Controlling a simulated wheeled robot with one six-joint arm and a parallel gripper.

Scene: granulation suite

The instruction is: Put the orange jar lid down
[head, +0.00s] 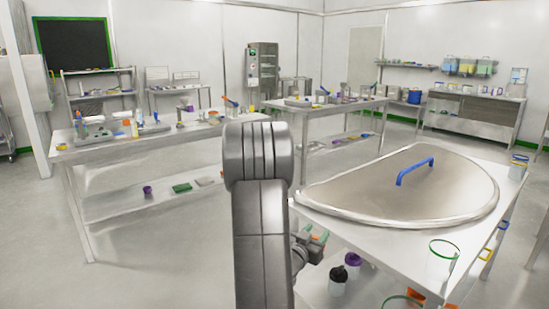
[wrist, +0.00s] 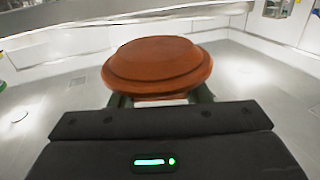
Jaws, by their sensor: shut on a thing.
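The orange jar lid (wrist: 157,68) fills the middle of the wrist view, a round, stepped, brownish-orange disc. My gripper (wrist: 160,99) is shut on it, with dark green fingers showing at both sides under the lid. In the head view my gripper (head: 314,243) is low, just right of my arm, by the left edge of the near steel table (head: 345,225). Only a small patch of orange shows there, and the arm hides much of it. Whether the lid touches any surface cannot be told.
A large half-round steel cover (head: 400,190) with a blue handle (head: 414,171) takes up most of the near table. A green-rimmed clear container (head: 440,262) stands at its front corner. A dark-topped jar (head: 338,280) and a purple-topped jar (head: 352,264) stand lower down.

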